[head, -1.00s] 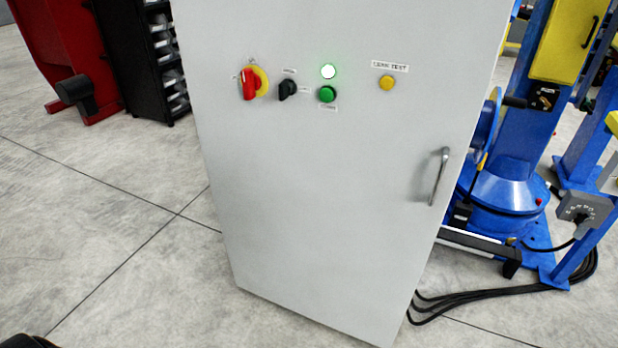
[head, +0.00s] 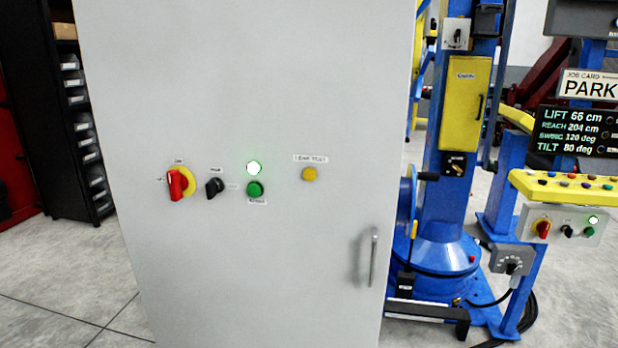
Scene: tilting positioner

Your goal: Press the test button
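Neither of my grippers shows in the head view, and nothing touches the buttons.
A metal door handle (head: 373,257) sticks out at the cabinet's lower right. A blue positioner column (head: 445,200), a yellow control panel (head: 565,187) and a display (head: 578,132) stand to the right. A black bin rack (head: 75,120) is at the left, with open floor beside the cabinet.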

